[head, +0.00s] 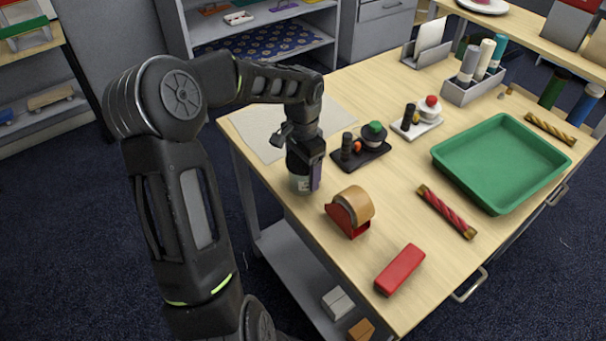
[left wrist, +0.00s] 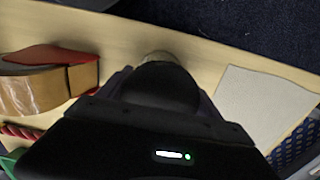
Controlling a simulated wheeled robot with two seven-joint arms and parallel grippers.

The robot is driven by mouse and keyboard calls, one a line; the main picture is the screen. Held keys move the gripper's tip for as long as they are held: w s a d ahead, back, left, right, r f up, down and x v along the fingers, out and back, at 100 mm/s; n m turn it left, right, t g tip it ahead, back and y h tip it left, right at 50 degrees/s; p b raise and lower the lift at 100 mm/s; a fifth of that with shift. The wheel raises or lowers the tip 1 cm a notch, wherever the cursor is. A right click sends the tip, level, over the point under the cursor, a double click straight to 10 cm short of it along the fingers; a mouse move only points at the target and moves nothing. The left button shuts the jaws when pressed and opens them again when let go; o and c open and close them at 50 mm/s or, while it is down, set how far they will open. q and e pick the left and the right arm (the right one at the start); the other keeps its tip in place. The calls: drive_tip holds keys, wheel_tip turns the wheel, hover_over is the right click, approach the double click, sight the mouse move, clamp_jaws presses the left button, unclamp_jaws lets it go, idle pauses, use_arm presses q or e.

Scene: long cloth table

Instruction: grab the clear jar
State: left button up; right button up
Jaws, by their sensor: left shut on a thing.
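The clear jar (head: 299,184) stands near the left edge of the table in the head view, with a pale label and its upper part hidden by my gripper. My left gripper (head: 306,172) comes down on it from above and is shut on it. In the left wrist view, the jar's dark round lid (left wrist: 162,86) sits between the fingers of my left gripper (left wrist: 160,92), and a little of its pale body shows beyond. My right gripper is not in view.
A tape dispenser (head: 350,211) stands close right of the jar, with a red block (head: 400,269) nearer the front. A pale sheet (head: 258,131) lies behind the jar.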

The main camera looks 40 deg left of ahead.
use_arm(q)
drive_tip(key=c, duration=0.6)
wheel_tip(320, 180, up, 10)
drive_tip(key=shift+r+b, duration=0.1)
drive_tip(key=shift+b, duration=0.5)
